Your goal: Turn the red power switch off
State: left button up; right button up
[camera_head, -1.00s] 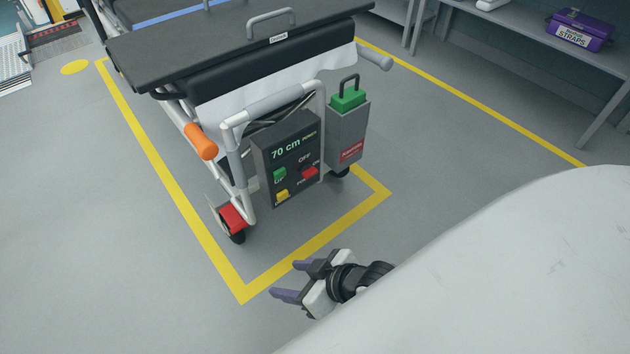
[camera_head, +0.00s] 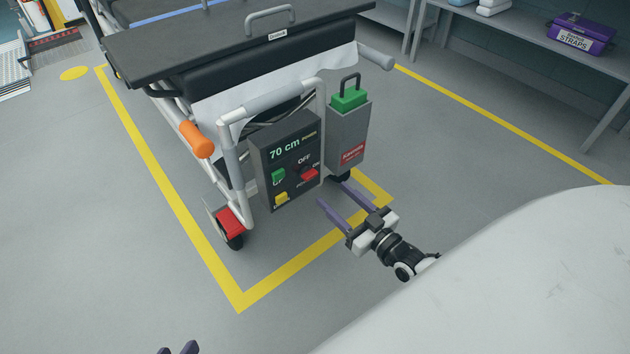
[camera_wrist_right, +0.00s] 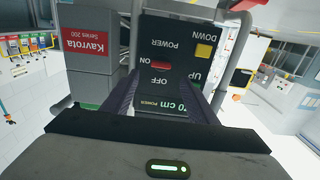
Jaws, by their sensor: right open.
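The red power switch (camera_head: 309,175) sits on the dark control panel (camera_head: 268,165) at the stretcher's end, beside the ON mark and below OFF. In the right wrist view, the red switch (camera_wrist_right: 160,66) shows upside down beside the ON lettering, between my spread fingers. My right gripper (camera_head: 332,192) is open and empty. It points at the panel from the front right, apart from the switch.
The panel also has a green UP button (camera_head: 278,176) and a yellow DOWN button (camera_head: 281,199). A grey box with a green top (camera_head: 349,98) hangs to the right. White frame tubes (camera_head: 231,160) flank the panel. A shelf with a purple straps box (camera_head: 580,33) stands far right.

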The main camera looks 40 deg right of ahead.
aim_at(312, 177)
jog(key=w+b, duration=0.1)
jog(key=w, duration=0.1)
jog(key=w+b, duration=0.1)
jog(key=w, duration=0.4)
jog(key=shift+w+a+f+b, duration=0.1)
jog(key=shift+w+a+b, duration=0.15)
jog(key=shift+a+b, duration=0.15)
pick_arm(q)
jog(key=shift+w+d+r+t+h, duration=0.1)
jog(key=shift+d+r+t+h, duration=0.3)
jog(key=shift+r, duration=0.3)
jog(key=shift+w+d+r+t+h, duration=0.1)
jog(key=shift+d+r+t+h, duration=0.1)
jog(key=shift+d+r+h, duration=0.35)
pick_arm(e)
jog(key=shift+w, duration=0.7)
pick_arm(q)
jog(key=shift+a+r, duration=0.1)
pick_arm(e)
jog(key=c, duration=1.1)
pick_arm(q)
jog(key=shift+y, duration=0.25)
pick_arm(e)
jog(key=shift+o, duration=0.2)
